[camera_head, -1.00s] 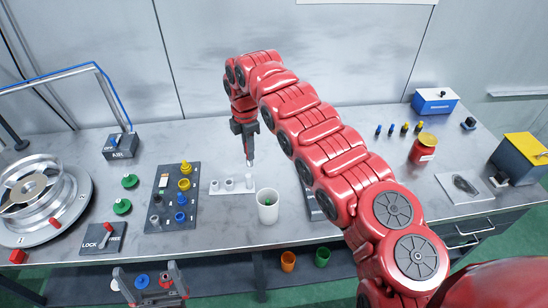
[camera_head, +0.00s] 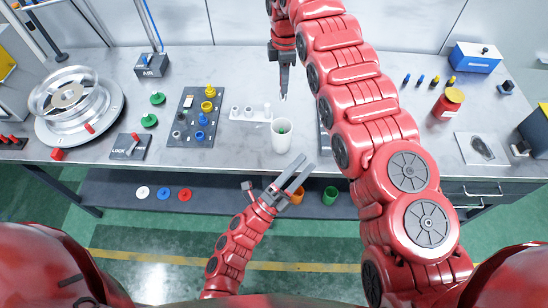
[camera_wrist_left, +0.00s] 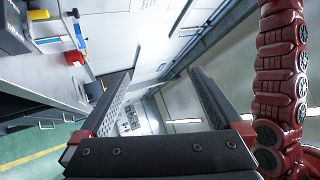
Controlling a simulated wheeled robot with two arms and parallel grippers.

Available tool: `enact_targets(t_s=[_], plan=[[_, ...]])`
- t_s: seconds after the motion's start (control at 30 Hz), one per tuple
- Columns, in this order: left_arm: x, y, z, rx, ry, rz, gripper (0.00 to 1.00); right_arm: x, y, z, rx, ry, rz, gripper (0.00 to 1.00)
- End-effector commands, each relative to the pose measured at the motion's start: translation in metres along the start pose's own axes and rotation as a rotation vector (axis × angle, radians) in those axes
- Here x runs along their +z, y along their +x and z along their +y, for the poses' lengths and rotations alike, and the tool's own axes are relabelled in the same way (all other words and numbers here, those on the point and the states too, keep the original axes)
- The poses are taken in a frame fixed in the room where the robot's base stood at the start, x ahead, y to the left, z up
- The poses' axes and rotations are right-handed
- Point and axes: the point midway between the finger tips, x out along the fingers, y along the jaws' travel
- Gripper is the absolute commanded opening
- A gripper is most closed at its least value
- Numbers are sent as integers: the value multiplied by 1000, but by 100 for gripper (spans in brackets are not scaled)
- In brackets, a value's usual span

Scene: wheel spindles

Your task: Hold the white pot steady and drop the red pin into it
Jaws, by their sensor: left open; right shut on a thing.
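The white pot (camera_head: 282,138) stands upright near the front edge of the workbench, with something small and green inside. My left gripper (camera_head: 307,162) is open and empty, its fingertips just in front of and below the pot, pointing up and right. My right gripper (camera_head: 284,84) is above and behind the pot, shut on a small pale thing (camera_head: 283,97) whose shape is hard to make out. A red pin (camera_head: 89,128) stands on the wheel's round base at the left. Several other red pins (camera_head: 12,139) show at the far left.
A white holder (camera_head: 250,114) stands behind the pot. A dark board (camera_head: 195,117) with coloured pegs lies to its left. A red jar (camera_head: 447,104) is at the right. Cups and discs sit on the shelf below.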

Motion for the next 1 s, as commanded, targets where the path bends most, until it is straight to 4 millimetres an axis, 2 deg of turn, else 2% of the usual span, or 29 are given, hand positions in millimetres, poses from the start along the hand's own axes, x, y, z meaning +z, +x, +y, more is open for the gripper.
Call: enact_targets(t_s=[0.03, 0.1, 0.2, 0.3, 0.4, 0.5, 0.6, 0.77, 1.0], plan=[[2, 3, 26, 99, 128, -15, 100, 0, 0, 0, 0, 0, 0, 0], [12, 2, 62, 246, 334, -33, 100, 0, 0, 0, 0, 0, 0, 0], [34, -7, 101, 446, 646, -44, 100, 0, 0, 0, 1, -1, 0, 0], [62, -20, 123, 621, 950, -46, 100, 0, 0, 0, 0, -1, 0, 0], [89, -31, 128, 762, 1213, -41, 100, 0, 0, 0, 1, -1, 0, 0], [110, -40, 125, 865, 1416, -34, 100, 0, 0, 0, 0, -1, 0, 0], [123, -45, 120, 930, 1545, -30, 100, 0, 0, 0, 1, -1, 0, 0], [133, -43, 117, 964, 1621, -28, 100, 0, 0, 0, 1, -1, 0, 0], [152, -19, 134, 959, 1624, -21, 100, 0, 0, 0, 0, -1, 0, 0]])
